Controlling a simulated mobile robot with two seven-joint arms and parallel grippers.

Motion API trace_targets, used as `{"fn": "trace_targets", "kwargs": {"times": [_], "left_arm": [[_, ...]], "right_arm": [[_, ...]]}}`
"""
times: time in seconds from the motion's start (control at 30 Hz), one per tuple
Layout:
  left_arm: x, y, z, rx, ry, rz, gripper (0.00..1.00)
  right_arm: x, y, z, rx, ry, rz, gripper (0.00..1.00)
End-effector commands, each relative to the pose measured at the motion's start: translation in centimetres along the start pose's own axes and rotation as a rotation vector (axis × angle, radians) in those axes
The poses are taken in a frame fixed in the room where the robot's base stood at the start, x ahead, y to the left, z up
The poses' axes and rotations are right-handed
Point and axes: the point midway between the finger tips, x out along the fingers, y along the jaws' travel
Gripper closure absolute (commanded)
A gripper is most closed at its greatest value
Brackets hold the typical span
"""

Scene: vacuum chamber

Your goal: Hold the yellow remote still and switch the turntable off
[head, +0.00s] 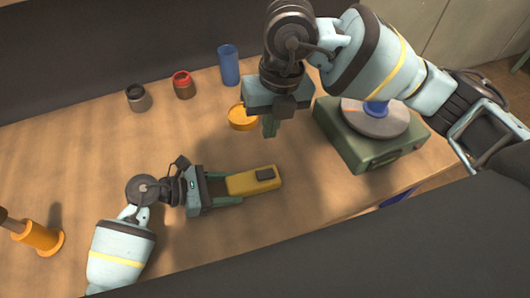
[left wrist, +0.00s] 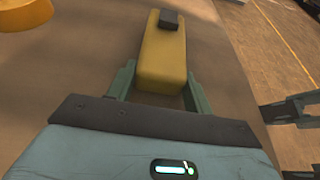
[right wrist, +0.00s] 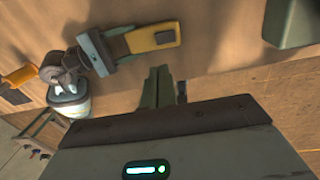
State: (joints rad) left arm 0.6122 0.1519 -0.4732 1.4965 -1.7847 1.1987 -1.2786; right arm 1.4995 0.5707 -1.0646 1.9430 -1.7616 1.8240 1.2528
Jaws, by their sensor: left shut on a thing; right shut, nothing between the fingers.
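The yellow remote (head: 252,181) lies on the table, with a raised dark button (head: 265,174) near its far end. My left gripper (head: 231,188) is shut on the remote's near end; in the left wrist view the fingers (left wrist: 160,85) sit on either side of the remote (left wrist: 162,58). My right gripper (head: 269,127) is shut and empty, above the table between the remote and the turntable. Its closed fingers show in the right wrist view (right wrist: 160,85). The turntable (head: 370,145) is a green box with a grey disc and a blue piece on top.
An orange round dish (head: 242,120) lies behind my right gripper. A blue cup (head: 229,66), a red-topped jar (head: 183,85) and a grey jar (head: 138,98) stand at the back. An orange flanged piece (head: 42,238) is at the far left. The table around the remote is clear.

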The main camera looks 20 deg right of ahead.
Motion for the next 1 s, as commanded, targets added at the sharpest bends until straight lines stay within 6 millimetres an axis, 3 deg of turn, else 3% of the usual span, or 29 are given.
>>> {"fn": "trace_targets", "kwargs": {"times": [0.17,0.7,1.0], "left_arm": [[0.0,0.0,-0.1,-0.001,0.001,-0.001,0.78],[0.0,0.0,-0.1,-0.001,0.001,-0.001,0.78],[0.0,0.0,-0.1,-0.001,0.001,-0.001,0.78]], "right_arm": [[1.8,-0.1,-0.1,0.001,0.004,-0.002,1.00],[11.4,0.0,-0.1,0.001,0.003,0.000,1.00],[13.8,0.0,0.0,0.000,0.002,-0.001,1.00]]}}
